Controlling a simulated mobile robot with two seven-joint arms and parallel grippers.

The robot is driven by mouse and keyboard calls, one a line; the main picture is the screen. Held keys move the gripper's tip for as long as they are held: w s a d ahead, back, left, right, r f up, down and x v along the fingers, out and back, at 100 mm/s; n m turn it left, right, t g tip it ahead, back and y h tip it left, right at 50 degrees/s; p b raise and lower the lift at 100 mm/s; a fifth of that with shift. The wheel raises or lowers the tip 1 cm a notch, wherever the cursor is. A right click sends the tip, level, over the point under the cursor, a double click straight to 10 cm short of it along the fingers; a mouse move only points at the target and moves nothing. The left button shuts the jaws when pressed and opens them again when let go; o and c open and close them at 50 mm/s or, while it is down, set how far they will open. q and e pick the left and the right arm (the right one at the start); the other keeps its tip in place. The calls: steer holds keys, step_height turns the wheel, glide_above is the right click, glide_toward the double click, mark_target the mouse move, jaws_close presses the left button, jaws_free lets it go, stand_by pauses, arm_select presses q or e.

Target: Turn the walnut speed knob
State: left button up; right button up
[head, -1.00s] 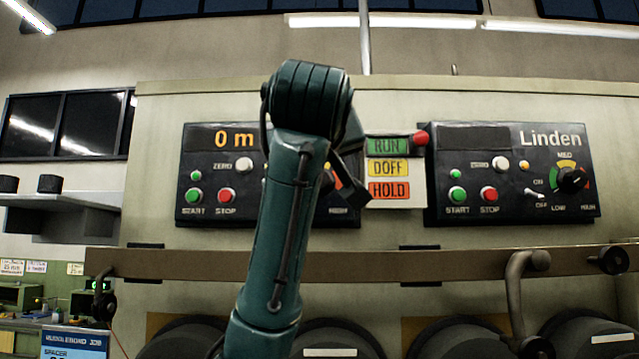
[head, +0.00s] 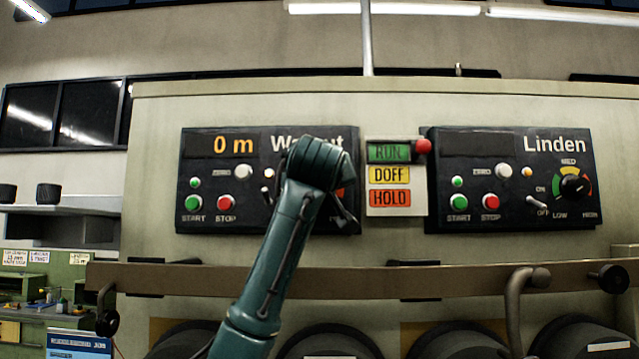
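The Walnut panel (head: 265,222) is the black control box left of centre, with "0 m" on its display and its name partly covered. The walnut speed knob is hidden behind my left arm; only an orange-red piece of its dial (head: 349,195) shows at the right. My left arm rises from the lower left and its wrist covers the right part of the panel. My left gripper (head: 345,215) shows only as a dark sliver beside the dial; its fingers and any contact with the knob are hidden. My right gripper is out of view.
The Linden panel (head: 515,215) with a similar dial and black knob (head: 573,186) is at the right. A RUN/DOFF/HOLD sign (head: 390,179) with a red button (head: 424,146) stands between the panels. A brown rail (head: 400,280) crosses below, above large dark spools (head: 455,345).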

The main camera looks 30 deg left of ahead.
arm_select(q)
steer(key=c, duration=1)
